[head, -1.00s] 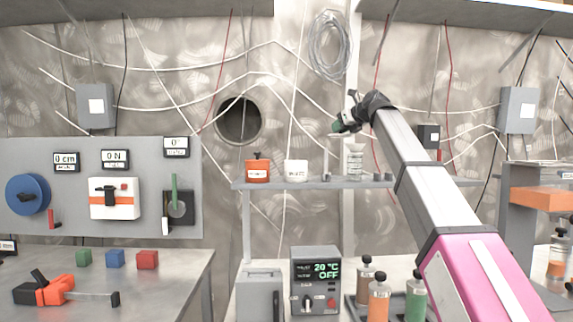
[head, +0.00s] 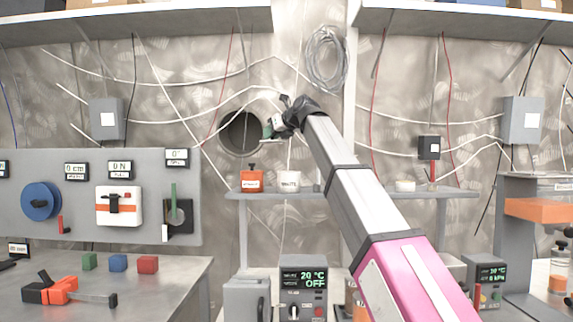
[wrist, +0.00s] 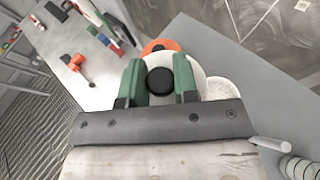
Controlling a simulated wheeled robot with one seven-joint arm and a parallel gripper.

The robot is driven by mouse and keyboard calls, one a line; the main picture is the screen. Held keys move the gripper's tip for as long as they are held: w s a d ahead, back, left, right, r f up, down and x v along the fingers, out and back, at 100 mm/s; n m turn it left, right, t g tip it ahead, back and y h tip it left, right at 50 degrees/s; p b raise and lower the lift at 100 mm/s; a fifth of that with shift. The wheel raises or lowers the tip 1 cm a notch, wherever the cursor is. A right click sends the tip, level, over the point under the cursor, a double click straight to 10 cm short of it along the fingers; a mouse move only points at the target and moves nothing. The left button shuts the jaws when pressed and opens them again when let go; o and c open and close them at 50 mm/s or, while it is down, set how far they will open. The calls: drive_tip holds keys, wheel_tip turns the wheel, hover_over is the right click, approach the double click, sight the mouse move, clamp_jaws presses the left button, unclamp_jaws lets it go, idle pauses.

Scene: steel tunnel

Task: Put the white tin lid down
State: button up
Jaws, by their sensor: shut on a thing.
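My gripper (head: 268,130) is raised above the wall shelf, between the orange tin and the white tin in the head view. In the wrist view its green fingers (wrist: 160,78) are shut on the black knob of the white tin lid (wrist: 190,66). The lid is a round white disc, partly hidden by the fingers. The white tin (head: 289,181) stands on the shelf (head: 330,194) without a lid; its pale round top seems to show beside the lid in the wrist view (wrist: 226,88).
The orange tin (head: 251,181) with its black knob stands left of the white tin. A low white dish (head: 405,186) sits on the shelf's right part. My arm hides the shelf's middle. A grey control unit (head: 303,290) stands below.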

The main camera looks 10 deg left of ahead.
drive_tip(key=w+d+f, duration=0.4)
drive_tip(key=w+f, duration=0.3)
drive_tip(key=f, duration=0.2)
drive_tip(key=shift+d, duration=0.15)
drive_tip(key=shift+f, duration=0.6)
drive_tip(key=o, duration=0.9)
drive_tip(key=shift+r, duration=0.1)
drive_tip(key=r+v, duration=0.1)
drive_tip(key=v, duration=1.1)
drive_tip(key=shift+w+r, duration=0.1)
